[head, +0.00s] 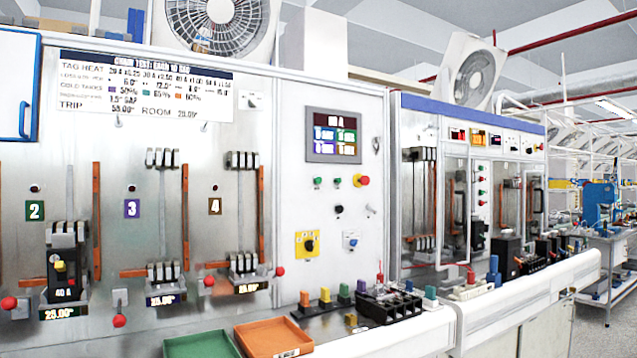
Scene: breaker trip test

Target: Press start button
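A tall light-grey test panel stands in front of me. Neither of my grippers is in view.
A breaker (66,262) sits at station 2; stations 3 and 4 show bare clamps. A green tray (202,345), an orange tray (273,338), coloured posts and a black terminal block (388,303) occupy the bench below. A second panel (470,190) stands to the right.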

